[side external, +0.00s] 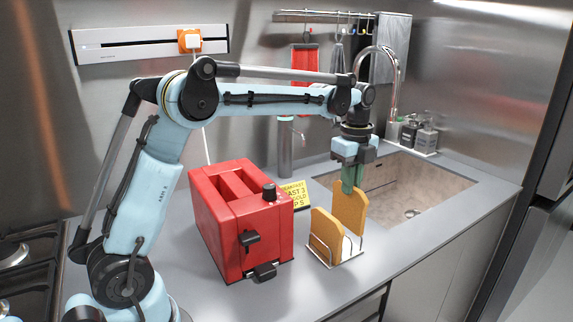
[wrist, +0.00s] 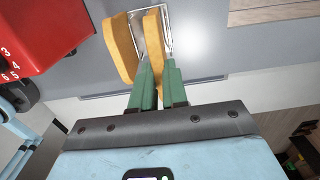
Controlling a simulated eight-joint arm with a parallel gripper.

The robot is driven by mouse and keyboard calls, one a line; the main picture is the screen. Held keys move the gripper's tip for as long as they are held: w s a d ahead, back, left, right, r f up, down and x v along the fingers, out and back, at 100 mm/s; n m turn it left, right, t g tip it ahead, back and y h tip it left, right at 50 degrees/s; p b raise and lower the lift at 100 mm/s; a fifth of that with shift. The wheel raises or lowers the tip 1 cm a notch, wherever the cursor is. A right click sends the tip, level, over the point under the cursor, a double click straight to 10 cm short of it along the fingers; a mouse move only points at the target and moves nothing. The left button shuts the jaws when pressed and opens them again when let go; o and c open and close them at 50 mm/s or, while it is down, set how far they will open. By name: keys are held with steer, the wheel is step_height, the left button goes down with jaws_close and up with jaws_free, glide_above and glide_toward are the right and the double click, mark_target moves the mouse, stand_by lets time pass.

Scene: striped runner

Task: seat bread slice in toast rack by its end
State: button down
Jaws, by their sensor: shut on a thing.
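My gripper (side external: 352,188) points down over the toast rack, its green fingers shut on the upper end of a bread slice (side external: 349,211). In the wrist view this slice (wrist: 154,38) runs between the fingertips (wrist: 159,72). The slice stands upright, its lower part within the outline of the wire toast rack (side external: 351,256); I cannot tell whether it touches the rack's base. A second bread slice (side external: 325,236) stands in the rack on the left, apart from the held one; it also shows in the wrist view (wrist: 120,47). The rack's wires (wrist: 167,28) are partly hidden by the bread.
A red toaster (side external: 240,220) stands left of the rack, with a yellow note (side external: 295,194) behind it. The sink (side external: 420,190) is behind and to the right. Bare grey counter (side external: 330,292) lies in front of the rack.

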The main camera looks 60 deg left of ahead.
glide_above(346, 226)
steer(key=shift+w+a+f, duration=0.15)
steer(key=shift+f, duration=1.2)
steer(key=shift+w+a+f, duration=0.15)
steer(key=shift+f, duration=1.35)
steer(key=c, duration=1.1)
jaws_free()
steer(key=shift+c, duration=0.2)
steer(key=shift+r, duration=0.15)
